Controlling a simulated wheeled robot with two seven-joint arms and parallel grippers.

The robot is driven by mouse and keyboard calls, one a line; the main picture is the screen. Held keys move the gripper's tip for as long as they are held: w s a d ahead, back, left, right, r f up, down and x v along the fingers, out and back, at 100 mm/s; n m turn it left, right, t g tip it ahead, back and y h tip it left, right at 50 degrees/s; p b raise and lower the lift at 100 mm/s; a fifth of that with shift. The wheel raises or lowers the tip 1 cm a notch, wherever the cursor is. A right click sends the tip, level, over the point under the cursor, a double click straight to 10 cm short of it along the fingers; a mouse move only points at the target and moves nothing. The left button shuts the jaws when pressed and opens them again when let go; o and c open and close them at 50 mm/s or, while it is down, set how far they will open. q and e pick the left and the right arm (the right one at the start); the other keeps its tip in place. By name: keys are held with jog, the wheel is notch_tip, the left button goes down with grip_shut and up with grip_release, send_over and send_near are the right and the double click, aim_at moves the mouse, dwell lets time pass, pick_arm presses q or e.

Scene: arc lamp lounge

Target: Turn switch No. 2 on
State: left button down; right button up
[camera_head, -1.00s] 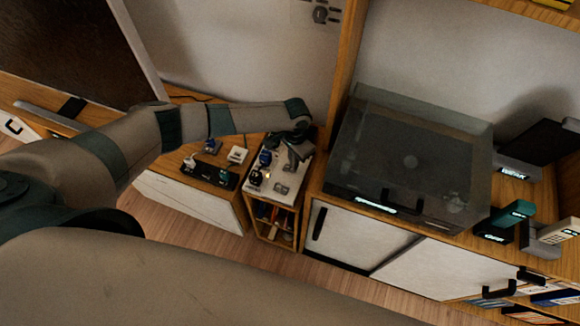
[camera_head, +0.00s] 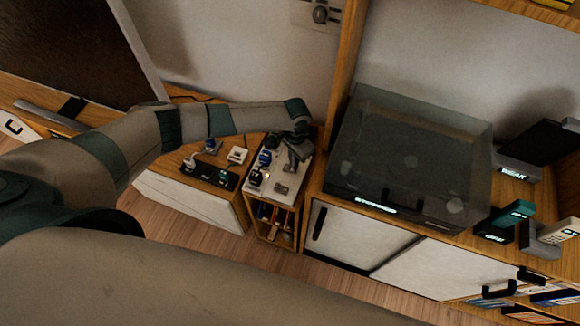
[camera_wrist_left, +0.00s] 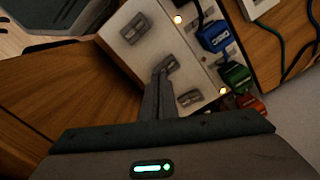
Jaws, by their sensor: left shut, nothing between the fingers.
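A white power strip (camera_head: 280,190) lies on top of a small wooden cabinet in the head view. In the left wrist view the strip (camera_wrist_left: 150,55) carries grey rocker switches: an upper one (camera_wrist_left: 133,28), a middle one (camera_wrist_left: 169,63) and a lower one (camera_wrist_left: 189,97). Numbers are not readable. Two small lamps glow, one upper (camera_wrist_left: 178,19) and one lower (camera_wrist_left: 223,90). My left gripper (camera_head: 297,152) is over the strip's far end. Its shut, empty fingertips (camera_wrist_left: 161,76) are at the middle switch; whether they touch it, I cannot tell. My right gripper is out of view.
Blue (camera_wrist_left: 214,36), green (camera_wrist_left: 235,76) and red (camera_wrist_left: 250,105) plugs line the strip's far side. A black strip (camera_head: 210,175) and a white box (camera_head: 237,155) sit to the left. A lidded turntable (camera_head: 405,160) stands close on the right.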

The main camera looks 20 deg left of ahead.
pick_arm(q)
jog(key=shift+f+b, duration=0.6)
jog(key=shift+f, duration=0.4)
dwell(1.1)
jog(key=shift+r, duration=0.1)
jog(key=shift+r+p, duration=3.45)
jog(key=shift+p, duration=0.2)
